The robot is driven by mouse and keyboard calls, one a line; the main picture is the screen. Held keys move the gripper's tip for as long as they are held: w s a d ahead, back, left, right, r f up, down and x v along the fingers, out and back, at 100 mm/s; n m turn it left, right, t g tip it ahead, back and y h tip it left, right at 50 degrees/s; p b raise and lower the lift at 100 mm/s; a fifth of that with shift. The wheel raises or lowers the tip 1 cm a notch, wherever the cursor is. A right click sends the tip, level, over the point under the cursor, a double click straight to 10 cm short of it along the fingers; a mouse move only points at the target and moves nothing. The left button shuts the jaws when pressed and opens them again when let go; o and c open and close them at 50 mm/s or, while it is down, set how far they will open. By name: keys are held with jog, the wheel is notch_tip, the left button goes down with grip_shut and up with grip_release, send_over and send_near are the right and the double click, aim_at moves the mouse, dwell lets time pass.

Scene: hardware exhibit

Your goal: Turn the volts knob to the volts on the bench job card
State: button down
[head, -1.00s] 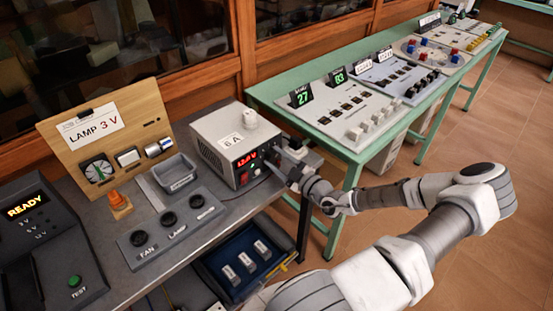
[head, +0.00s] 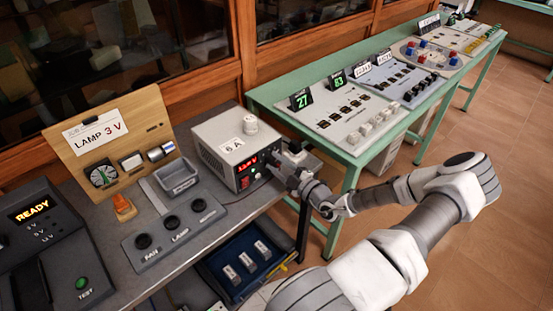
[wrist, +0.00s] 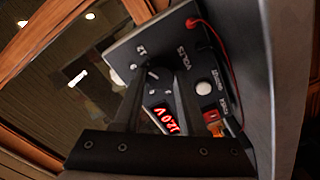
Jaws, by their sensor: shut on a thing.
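The job card (head: 98,131) on the wooden board reads LAMP 3 V. The grey power supply (head: 222,135) stands at the right of the bench. Its red display (head: 247,164) shows what looks like 12.0 V, and the wrist view shows 12.0 V on it (wrist: 166,121). The dark volts knob (wrist: 158,74) is on the front panel, by the word VOLTS and scale numbers including 12. My gripper (wrist: 153,84) is shut on this knob, its fingers hiding part of it and the dial. In the head view my gripper (head: 279,172) is at the panel's right side.
A red lead (wrist: 212,38) hangs by the panel in the wrist view. A grey tray (head: 177,178) and a switch panel (head: 172,228) with FAN and LAMP labels are left of the supply. A tester (head: 45,240) reads READY. A green table (head: 345,150) stands behind my arm.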

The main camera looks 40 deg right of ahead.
jog(key=n+p, duration=0.2)
jog(key=n, duration=0.1)
jog(key=shift+r+n, duration=0.1)
jog(key=shift+n, duration=0.3)
jog(key=n+p, duration=0.1)
jog(key=n, duration=0.2)
jog(key=shift+n, duration=0.3)
jog(key=n+p, duration=0.1)
jog(key=n, duration=0.2)
jog(key=shift+n, duration=0.3)
jog(key=n, duration=0.3)
jog(key=shift+n, duration=0.3)
jog(key=n, duration=0.3)
jog(key=shift+f+n, duration=0.2)
jog(key=shift+n, duration=0.1)
jog(key=n, duration=0.3)
jog(key=shift+n, duration=0.3)
jog(key=n+b, duration=0.1)
jog(key=n, duration=0.2)
jog(key=shift+n, duration=0.3)
jog(key=shift+d+n+b, duration=0.1)
jog(key=shift+n+b, duration=0.45)
jog(key=shift+n, duration=1.15)
